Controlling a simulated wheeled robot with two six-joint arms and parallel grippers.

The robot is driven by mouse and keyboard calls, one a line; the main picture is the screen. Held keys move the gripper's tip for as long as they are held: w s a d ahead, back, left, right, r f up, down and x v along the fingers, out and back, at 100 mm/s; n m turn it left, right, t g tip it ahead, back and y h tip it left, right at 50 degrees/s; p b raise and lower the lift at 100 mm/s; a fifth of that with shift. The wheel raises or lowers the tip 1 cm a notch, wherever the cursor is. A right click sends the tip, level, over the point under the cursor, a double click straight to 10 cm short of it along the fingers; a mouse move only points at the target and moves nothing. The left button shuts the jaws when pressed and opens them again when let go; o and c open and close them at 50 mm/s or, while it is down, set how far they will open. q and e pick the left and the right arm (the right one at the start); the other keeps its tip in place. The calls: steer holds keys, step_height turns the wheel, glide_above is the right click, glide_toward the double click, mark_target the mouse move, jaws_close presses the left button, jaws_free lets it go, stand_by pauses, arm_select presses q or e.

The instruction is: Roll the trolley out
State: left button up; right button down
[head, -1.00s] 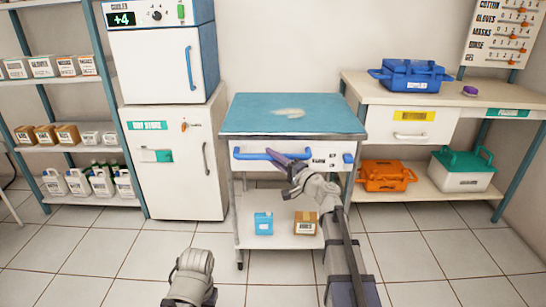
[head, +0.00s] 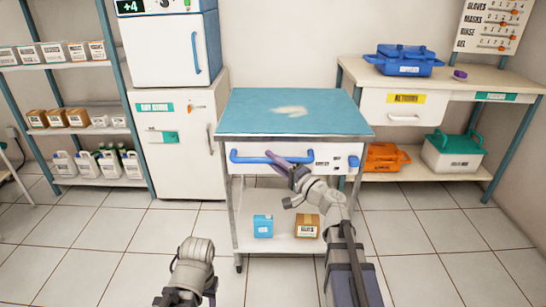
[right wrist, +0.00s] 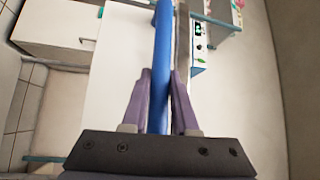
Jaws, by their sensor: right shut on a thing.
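The trolley (head: 226,143) has a blue top, a white front panel and a lower shelf on castors. A blue handle (head: 250,160) runs across its front; it also stands upright in the right wrist view (right wrist: 161,50). A blue box (head: 263,226) and a brown box (head: 307,227) sit on the lower shelf. My left arm shows at the bottom, but its fingertips cannot be made out.
A white cabinet (head: 180,165) with a cooler (head: 165,65) on it stands left of the trolley. A bench (head: 362,80) with blue, orange and green cases stands behind right. A shelf rack (head: 138,100) is at far left. Tiled floor in front is clear.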

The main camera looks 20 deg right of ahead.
steer(key=shift+s+a, duration=0.15)
steer(key=shift+s, duration=0.25)
steer(key=c, duration=0.7)
jaws_free()
steer(key=shift+s, duration=0.1)
steer(key=b+v, duration=0.1)
steer(key=v, duration=0.6)
steer(key=shift+s+d, duration=0.2)
steer(key=shift+s, duration=0.15)
